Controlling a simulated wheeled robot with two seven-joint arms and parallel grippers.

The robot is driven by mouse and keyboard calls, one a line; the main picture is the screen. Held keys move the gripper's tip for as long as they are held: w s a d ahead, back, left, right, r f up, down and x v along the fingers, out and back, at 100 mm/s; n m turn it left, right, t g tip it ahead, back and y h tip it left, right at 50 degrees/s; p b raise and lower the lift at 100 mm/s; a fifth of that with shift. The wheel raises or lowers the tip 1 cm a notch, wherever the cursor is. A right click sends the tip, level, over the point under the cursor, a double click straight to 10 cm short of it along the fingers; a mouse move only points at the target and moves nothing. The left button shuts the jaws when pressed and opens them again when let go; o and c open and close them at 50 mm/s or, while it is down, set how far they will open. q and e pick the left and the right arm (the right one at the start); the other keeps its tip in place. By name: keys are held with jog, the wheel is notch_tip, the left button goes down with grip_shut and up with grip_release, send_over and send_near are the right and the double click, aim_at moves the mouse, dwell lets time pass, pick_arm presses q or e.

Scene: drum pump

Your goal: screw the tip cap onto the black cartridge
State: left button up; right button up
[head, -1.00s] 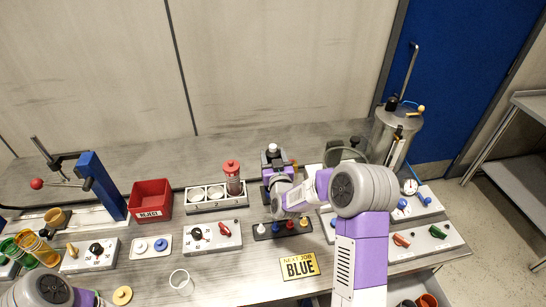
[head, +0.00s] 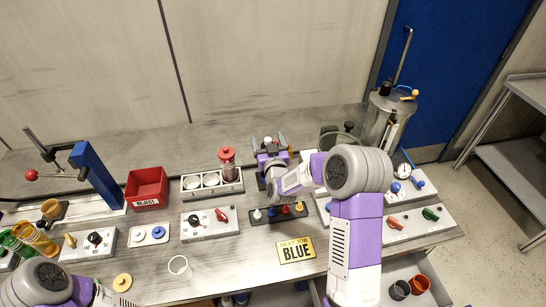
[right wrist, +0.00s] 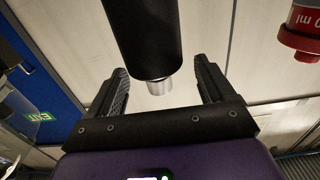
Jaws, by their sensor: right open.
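The black cartridge (right wrist: 146,35) shows in the right wrist view as a black cylinder with a bare silver end (right wrist: 159,87). My right gripper (right wrist: 160,82) is open, with one finger on each side of that end and gaps between. In the head view my right gripper (head: 269,143) hides most of the cartridge; only a pale end shows between the fingers. Several tip caps stand in a black rack (head: 262,222) in front: white (head: 257,214), blue (head: 272,212), red (head: 286,209) and yellow (head: 299,207). My left gripper is out of view.
A sign (head: 296,249) reads NEXT JOB BLUE. A red-topped cartridge (head: 227,160) stands in a grey holder (head: 192,197), left of the gripper. A red reject bin (head: 147,188) and a knob panel (head: 208,225) are farther left.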

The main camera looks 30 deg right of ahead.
jog(key=b+v, duration=0.1)
jog(key=v, duration=1.1)
jog(key=shift+r, duration=0.15)
